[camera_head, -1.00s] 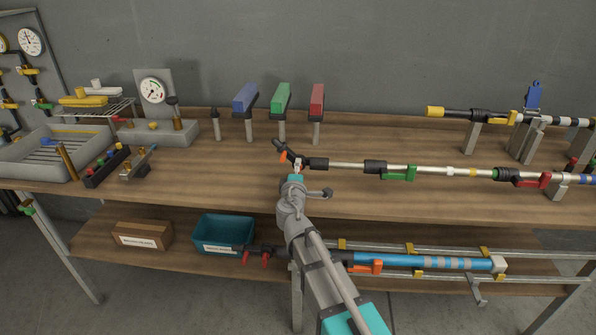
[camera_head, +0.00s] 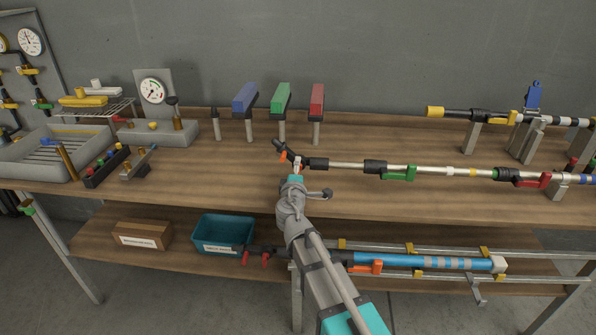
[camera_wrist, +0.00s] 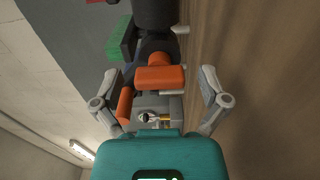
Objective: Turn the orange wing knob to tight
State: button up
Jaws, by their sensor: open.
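The orange wing knob (camera_wrist: 160,78) sits at the black end of a pole, its wide orange wing facing me in the wrist view. A second orange part, perhaps its other wing, shows lower left of it. In the head view the orange knob (camera_head: 283,156) is at the left end of the long silver pole (camera_head: 345,166), partly behind my gripper (camera_head: 298,165). My gripper is open, with one finger on each side of the knob in the wrist view (camera_wrist: 160,88). Gaps show between the fingers and the wing.
Green (camera_head: 398,174) and red (camera_head: 531,181) clamps sit along the pole. Blue, green and red blocks stand on posts behind. A blue pole (camera_head: 430,263) with an orange clamp lies below, near a teal bin (camera_head: 224,233).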

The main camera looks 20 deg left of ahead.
jog(key=v, duration=1.1)
jog(key=shift+s, duration=0.35)
jog(key=shift+s+f, duration=0.1)
